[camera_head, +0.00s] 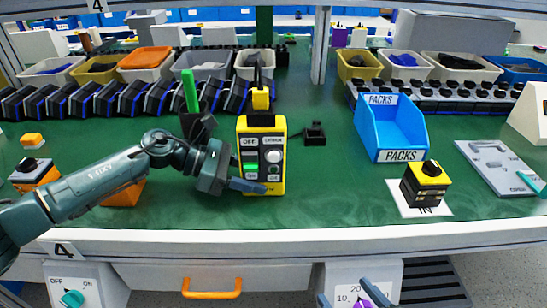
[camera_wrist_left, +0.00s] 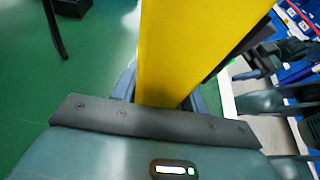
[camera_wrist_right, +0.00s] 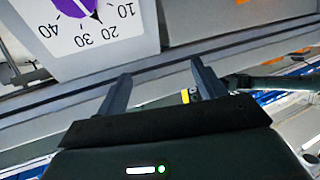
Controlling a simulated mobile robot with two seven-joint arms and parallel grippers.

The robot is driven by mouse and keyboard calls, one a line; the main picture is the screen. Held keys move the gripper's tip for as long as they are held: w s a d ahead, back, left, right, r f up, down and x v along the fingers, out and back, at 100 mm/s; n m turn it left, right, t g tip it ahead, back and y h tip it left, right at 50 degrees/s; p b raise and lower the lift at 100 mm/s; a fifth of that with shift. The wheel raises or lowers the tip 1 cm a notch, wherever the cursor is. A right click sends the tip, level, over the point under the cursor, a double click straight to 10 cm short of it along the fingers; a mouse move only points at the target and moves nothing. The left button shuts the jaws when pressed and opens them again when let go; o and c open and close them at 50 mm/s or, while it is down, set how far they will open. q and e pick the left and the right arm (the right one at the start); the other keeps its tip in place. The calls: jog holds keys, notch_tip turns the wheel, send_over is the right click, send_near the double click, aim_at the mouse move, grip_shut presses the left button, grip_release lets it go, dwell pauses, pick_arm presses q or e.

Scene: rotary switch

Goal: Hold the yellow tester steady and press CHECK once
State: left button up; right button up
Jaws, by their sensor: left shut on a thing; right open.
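My left gripper (camera_head: 248,185) is shut on the tester's lower part from the left. In the left wrist view the yellow body (camera_wrist_left: 190,50) sits between its fingers. My right gripper (camera_wrist_right: 160,78) is open and empty, low in front of the bench. Only its fingertips show at the bottom of the head view (camera_head: 352,298).
A small black stand (camera_head: 315,134) is just right of the tester. A dark holder with a green stick (camera_head: 190,90) is behind my left wrist. A blue PACKS bin (camera_head: 389,125) and a yellow-black block (camera_head: 425,183) are to the right. A purple dial panel (camera_head: 362,285) is below the bench edge.

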jog(key=shift+c, duration=0.4)
grip_shut()
jog(key=shift+r, duration=0.1)
dwell(1.2)
